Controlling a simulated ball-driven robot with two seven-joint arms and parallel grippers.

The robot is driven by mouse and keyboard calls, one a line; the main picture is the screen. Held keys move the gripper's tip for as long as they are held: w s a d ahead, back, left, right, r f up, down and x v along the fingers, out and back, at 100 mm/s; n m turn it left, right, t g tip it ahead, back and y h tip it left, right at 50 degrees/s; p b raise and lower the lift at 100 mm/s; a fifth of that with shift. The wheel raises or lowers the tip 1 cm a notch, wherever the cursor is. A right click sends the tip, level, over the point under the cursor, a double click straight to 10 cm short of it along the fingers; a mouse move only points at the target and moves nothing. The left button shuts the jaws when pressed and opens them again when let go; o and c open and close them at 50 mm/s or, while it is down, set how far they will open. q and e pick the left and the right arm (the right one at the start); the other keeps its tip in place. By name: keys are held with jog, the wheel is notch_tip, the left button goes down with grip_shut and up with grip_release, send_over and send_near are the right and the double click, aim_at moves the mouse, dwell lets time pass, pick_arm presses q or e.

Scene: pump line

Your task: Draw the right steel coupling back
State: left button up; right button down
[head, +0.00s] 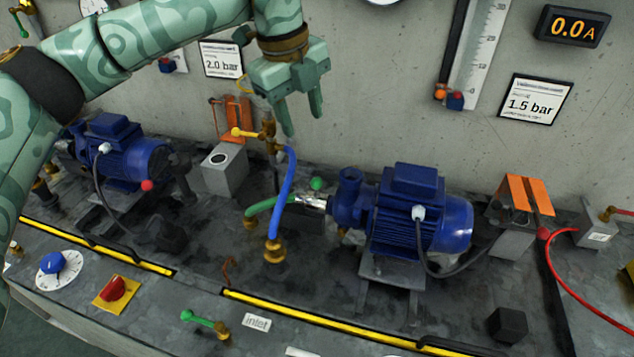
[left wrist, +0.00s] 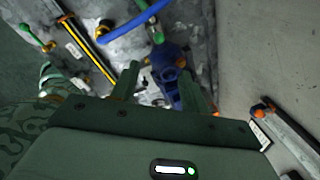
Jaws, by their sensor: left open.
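In the head view my left gripper (head: 301,120) is above and behind the coupling, fingers pointing down, open and empty. It is clear of the coupling. In the left wrist view the open fingers (left wrist: 160,72) frame the blue pump (left wrist: 171,77); a bright patch beside it may be the coupling, but I cannot tell. My right gripper is not in view.
A blue hose (head: 285,190) arches just left of the coupling, near a brass valve with a yellow handle (head: 247,133). A second blue pump (head: 118,155) stands at left. A yellow rail (head: 330,322) runs along the bench front. The wall is close behind.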

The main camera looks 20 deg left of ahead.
aim_at(316, 179)
pick_arm(q)
jog(key=f+b, duration=0.1)
jog(key=f, duration=0.4)
jog(key=w+d+f+b, duration=0.1)
jog(key=f+b, duration=0.1)
jog(key=f, duration=0.3)
jog(key=w+f+b, duration=0.1)
jog(key=f+b, duration=0.1)
jog(key=f, duration=0.3)
jog(key=shift+w+d+f, duration=0.25)
jog(key=shift+f, duration=0.05)
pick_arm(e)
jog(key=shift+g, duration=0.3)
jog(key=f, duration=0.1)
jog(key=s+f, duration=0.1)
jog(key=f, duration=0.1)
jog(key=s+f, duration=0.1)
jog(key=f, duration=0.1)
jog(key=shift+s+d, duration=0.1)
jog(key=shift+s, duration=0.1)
